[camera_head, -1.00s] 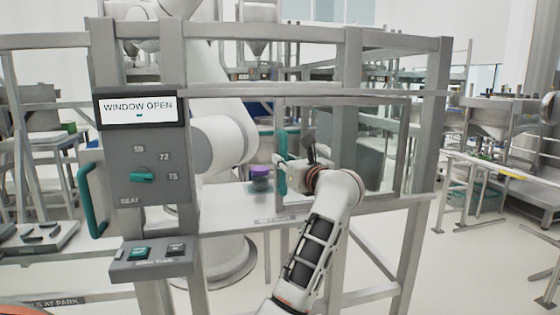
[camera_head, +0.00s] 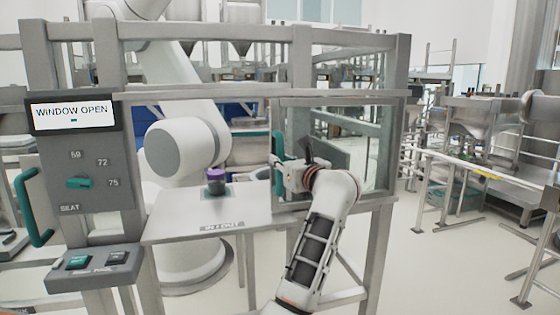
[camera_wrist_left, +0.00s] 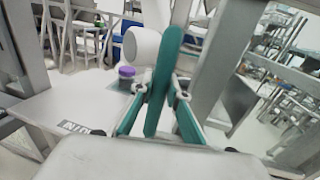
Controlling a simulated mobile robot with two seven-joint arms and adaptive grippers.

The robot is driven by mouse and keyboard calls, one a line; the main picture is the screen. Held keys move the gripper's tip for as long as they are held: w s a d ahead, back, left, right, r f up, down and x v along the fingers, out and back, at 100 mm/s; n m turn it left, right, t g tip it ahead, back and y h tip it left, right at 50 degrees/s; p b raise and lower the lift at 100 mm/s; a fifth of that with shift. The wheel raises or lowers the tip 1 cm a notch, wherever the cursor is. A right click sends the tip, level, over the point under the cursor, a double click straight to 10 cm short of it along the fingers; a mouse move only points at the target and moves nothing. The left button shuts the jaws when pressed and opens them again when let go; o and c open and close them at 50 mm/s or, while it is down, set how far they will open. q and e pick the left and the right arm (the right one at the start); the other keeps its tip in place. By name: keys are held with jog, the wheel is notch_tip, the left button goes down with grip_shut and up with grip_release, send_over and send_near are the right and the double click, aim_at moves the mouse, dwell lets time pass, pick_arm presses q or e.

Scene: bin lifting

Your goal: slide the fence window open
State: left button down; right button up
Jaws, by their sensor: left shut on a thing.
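The fence window (camera_head: 345,135) is a clear pane in a grey frame, at the right part of the fence. A wide opening shows to its left. Its upright teal handle (camera_head: 279,158) is on the pane's left edge. My left gripper (camera_head: 283,174) is shut on this handle. In the left wrist view the teal handle (camera_wrist_left: 165,75) stands between the two fingers of my left gripper (camera_wrist_left: 161,92). The sign (camera_head: 72,115) on the fence post reads "WINDOW OPEN". My right gripper is not in view.
A purple-lidded jar (camera_head: 216,182) stands on the shelf (camera_head: 185,212) behind the opening. A white robot arm (camera_head: 185,148) is behind the fence. A control panel (camera_head: 90,180) with a teal knob and another teal handle (camera_head: 30,207) are at the left.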

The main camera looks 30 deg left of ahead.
pick_arm(q)
jog(key=shift+w+d, duration=0.1)
dwell(0.3)
jog(key=c, duration=1.9)
grip_release()
jog(key=v, duration=0.7)
jog(key=shift+d, duration=0.2)
